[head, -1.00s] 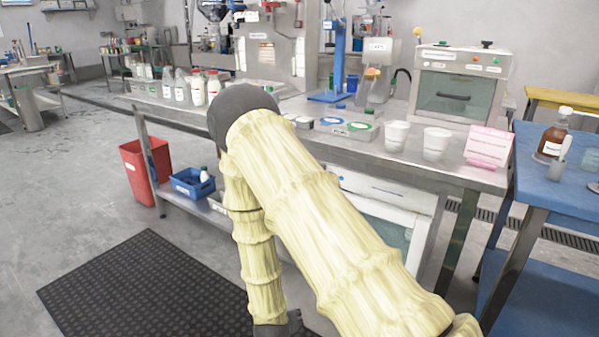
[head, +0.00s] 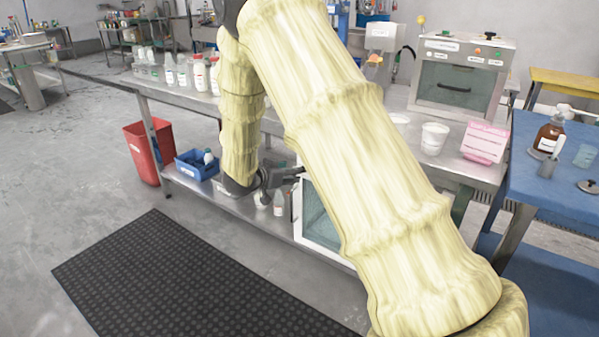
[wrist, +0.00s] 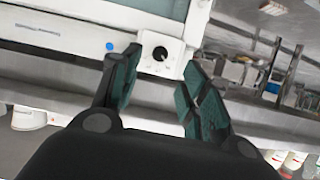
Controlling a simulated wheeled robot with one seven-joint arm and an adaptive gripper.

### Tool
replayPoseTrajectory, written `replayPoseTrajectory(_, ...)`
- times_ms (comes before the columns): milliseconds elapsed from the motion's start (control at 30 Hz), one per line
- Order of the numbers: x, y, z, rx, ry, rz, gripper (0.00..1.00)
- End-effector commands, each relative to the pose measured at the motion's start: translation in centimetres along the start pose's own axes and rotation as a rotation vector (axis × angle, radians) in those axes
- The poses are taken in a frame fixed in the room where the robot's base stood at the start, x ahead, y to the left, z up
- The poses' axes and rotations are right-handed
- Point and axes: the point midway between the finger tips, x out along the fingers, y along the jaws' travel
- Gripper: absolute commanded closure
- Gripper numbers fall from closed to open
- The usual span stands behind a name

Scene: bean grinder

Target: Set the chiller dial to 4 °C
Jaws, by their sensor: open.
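The chiller is a white cabinet with a glass door (head: 318,215) on the lower shelf of the steel bench; my arm hides much of it in the head view. In the wrist view, its white front (wrist: 50,28) shows with a small white dial plate and a black round dial (wrist: 160,53). The dial's marks are too small to read. My gripper (wrist: 162,60) is open, with one finger to each side of the dial in the picture. I cannot tell whether either finger touches it. In the head view, my gripper (head: 290,172) is at the chiller's left side.
A small bottle (head: 279,203) stands on the lower shelf near my gripper. A blue bin (head: 190,172) and a red bin (head: 143,155) are to the left. A blue table (head: 560,190) is at the right. A dark mat (head: 170,275) lies on open floor in front.

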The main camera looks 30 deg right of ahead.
Motion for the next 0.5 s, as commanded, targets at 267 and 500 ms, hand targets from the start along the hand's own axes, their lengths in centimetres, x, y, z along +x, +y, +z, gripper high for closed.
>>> replayPoseTrajectory(267,4.6,0.0,0.2,0.001,0.0,0.0,0.56)
replayPoseTrajectory(500,6.9,-0.1,0.1,-0.001,0.001,-0.002,0.56)
